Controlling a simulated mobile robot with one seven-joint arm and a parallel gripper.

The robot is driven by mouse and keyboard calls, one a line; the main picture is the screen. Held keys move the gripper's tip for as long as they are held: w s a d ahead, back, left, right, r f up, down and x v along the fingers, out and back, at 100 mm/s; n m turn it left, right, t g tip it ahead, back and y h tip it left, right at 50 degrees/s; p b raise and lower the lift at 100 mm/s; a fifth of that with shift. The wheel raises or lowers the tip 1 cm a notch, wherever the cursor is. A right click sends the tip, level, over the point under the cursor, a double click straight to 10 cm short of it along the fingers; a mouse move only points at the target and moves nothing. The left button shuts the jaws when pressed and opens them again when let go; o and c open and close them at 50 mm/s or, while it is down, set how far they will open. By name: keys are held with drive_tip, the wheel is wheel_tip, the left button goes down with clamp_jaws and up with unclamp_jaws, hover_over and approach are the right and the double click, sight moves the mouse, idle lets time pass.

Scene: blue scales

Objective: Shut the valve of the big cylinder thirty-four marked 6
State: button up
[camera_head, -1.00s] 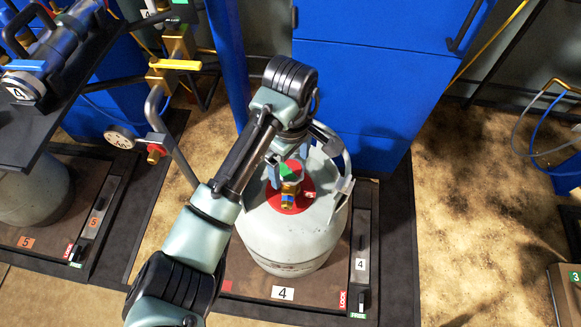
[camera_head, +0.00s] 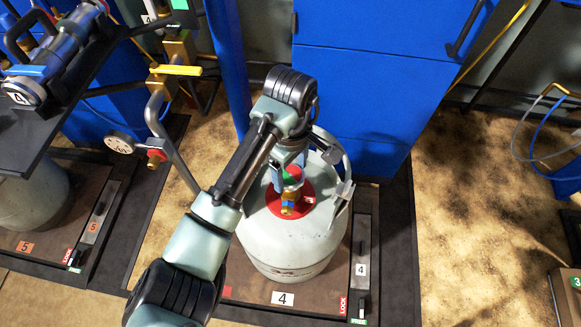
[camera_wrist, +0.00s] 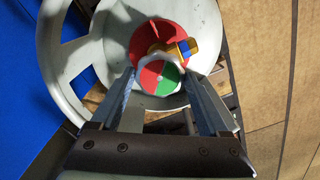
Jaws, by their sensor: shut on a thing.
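A big grey cylinder (camera_head: 290,247) stands upright in front of a blue cabinet, on a scale marked 4. A red collar (camera_head: 270,203) surrounds its brass valve (camera_head: 288,208), with a small white mark too small to read. The valve's red and green handwheel (camera_wrist: 158,78) shows in the wrist view; in the head view it is mostly hidden. My gripper (camera_wrist: 159,77) points down over the valve, one finger on each side of the handwheel, shut on it. A grey guard ring (camera_wrist: 70,60) curves beside the valve.
The number plate 4 (camera_head: 283,298) is on the scale's front edge, with a lock slider (camera_head: 361,290) at its right. A scale marked 5 and a dark shelf (camera_head: 40,130) are at left. Bare floor (camera_head: 460,220) lies at right.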

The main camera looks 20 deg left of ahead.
drive_tip(key=shift+r+p, duration=0.25)
drive_tip(key=shift+p, duration=0.55)
